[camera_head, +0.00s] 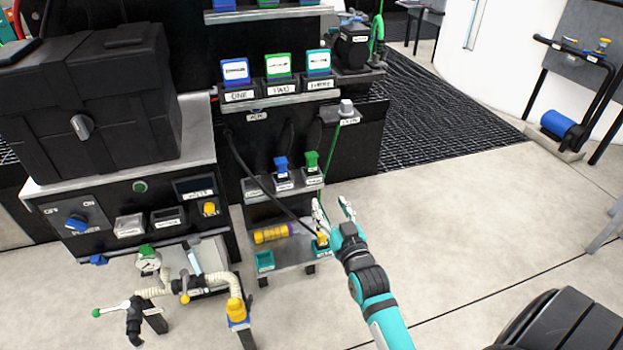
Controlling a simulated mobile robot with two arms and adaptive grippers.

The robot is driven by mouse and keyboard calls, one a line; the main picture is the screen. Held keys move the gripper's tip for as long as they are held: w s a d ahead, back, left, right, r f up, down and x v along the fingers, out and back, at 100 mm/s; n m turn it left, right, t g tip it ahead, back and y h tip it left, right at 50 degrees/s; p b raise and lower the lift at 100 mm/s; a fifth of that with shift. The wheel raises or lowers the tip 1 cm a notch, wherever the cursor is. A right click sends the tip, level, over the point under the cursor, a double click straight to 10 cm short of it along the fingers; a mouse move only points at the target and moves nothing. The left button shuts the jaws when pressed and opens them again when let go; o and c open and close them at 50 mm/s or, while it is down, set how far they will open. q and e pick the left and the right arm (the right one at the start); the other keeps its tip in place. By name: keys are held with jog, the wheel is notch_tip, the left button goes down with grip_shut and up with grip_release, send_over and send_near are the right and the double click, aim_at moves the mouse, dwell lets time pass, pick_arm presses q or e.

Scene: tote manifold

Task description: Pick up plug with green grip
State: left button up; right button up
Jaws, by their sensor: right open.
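A plug with a green grip (311,160) stands upright in a dark holder on a small grey shelf, right of a blue-gripped one. My right gripper (331,204) is open, its fingers pointing up and apart. In the picture it is below and slightly right of the green grip, clear of it. I see nothing between its fingers. My left gripper is not in view.
The blue-gripped plug (281,163) stands close beside the green one. A dark cable (262,185) and a green cord run down near the shelf. A yellow cylinder (271,234) lies on the lower shelf (290,252).

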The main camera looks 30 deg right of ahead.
jog(key=b, duration=0.2)
send_near(313, 167)
jog(key=x, duration=0.5)
jog(key=shift+w+a+f, duration=0.1)
jog(key=shift+a+f, duration=0.05)
jog(key=shift+a, duration=0.15)
jog(key=shift+b+x, duration=0.3)
jog(key=shift+x, duration=0.5)
jog(key=x, duration=0.1)
jog(key=b+x, duration=0.1)
jog(key=x, duration=0.2)
jog(key=shift+w+d, duration=0.25)
jog(key=shift+d, duration=0.15)
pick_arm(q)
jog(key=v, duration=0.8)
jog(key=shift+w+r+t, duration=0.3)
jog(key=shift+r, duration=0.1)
pick_arm(e)
grip_shut()
